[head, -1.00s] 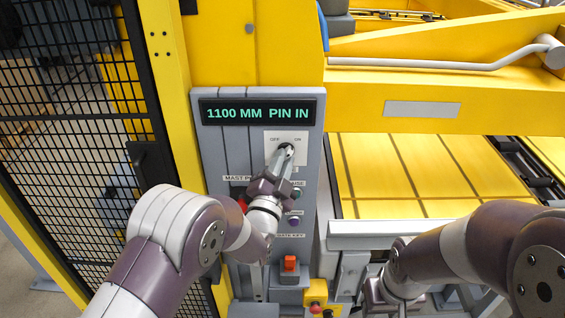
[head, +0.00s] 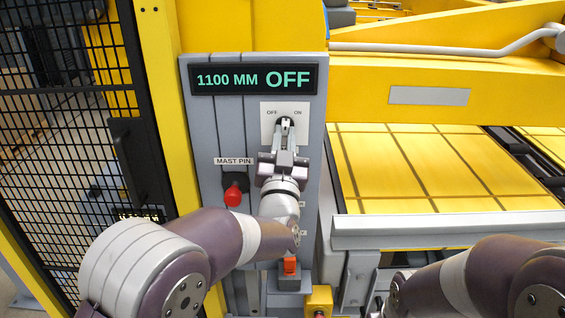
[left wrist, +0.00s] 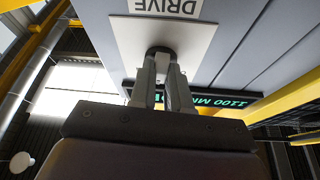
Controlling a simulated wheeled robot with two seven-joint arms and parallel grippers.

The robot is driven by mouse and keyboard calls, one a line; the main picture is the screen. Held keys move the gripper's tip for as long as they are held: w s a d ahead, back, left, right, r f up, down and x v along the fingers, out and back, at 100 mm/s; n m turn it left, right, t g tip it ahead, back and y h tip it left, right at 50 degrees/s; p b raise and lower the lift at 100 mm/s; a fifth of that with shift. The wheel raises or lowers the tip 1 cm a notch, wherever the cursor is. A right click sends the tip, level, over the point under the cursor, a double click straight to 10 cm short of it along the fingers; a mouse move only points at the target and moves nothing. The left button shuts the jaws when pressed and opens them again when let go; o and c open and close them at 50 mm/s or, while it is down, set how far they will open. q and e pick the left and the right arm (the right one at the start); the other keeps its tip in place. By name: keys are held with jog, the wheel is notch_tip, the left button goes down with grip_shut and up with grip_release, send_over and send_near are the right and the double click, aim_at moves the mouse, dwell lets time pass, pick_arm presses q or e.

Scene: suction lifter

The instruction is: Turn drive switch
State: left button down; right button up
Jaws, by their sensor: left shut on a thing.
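The drive switch (head: 287,121) is a dark knob on a white plate (head: 268,135) marked OFF on the left and ON on the right, high on the grey control panel. My left gripper (head: 286,128) is shut on the knob, its fingers covering most of it. In the left wrist view the fingers (left wrist: 164,75) close around the dark knob (left wrist: 160,52) beside the upside-down DRIVE label (left wrist: 167,5). The display (head: 253,79) above reads 1100 MM OFF. My right arm shows at the lower right; its gripper is out of the frame.
A red mast pin knob (head: 233,195) sits below left of the switch. A red control (head: 290,264) is lower on the panel. Black mesh fencing (head: 70,120) stands at the left, and the yellow lifter deck (head: 400,170) lies to the right.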

pick_arm(q)
jog(key=n+y+b, duration=0.1)
jog(key=n+b, duration=0.1)
jog(key=n+y+b, duration=0.1)
jog(key=n+b, duration=0.1)
jog(key=n, duration=0.1)
jog(key=n+y+b, duration=0.2)
jog(key=n, duration=0.1)
jog(key=shift+d+f, duration=0.25)
jog(key=shift+d, duration=0.05)
jog(key=n+y, duration=0.1)
jog(key=n+g+b, duration=0.1)
jog(key=n, duration=0.1)
jog(key=shift+d+r+n+y+b, duration=0.1)
jog(key=shift+r+n+y+b, duration=0.1)
jog(key=shift+n+y+b, duration=0.15)
jog(key=shift+r+n+g+y+b, duration=0.15)
jog(key=shift+n+g+y, duration=0.15)
jog(key=shift+n, duration=0.5)
jog(key=shift+n+g+y+b, duration=0.2)
jog(key=shift+n+y, duration=0.15)
jog(key=shift+n, duration=0.4)
jog(key=shift+r+n, duration=0.1)
jog(key=shift+n, duration=0.2)
jog(key=c, duration=1.1)
grip_release()
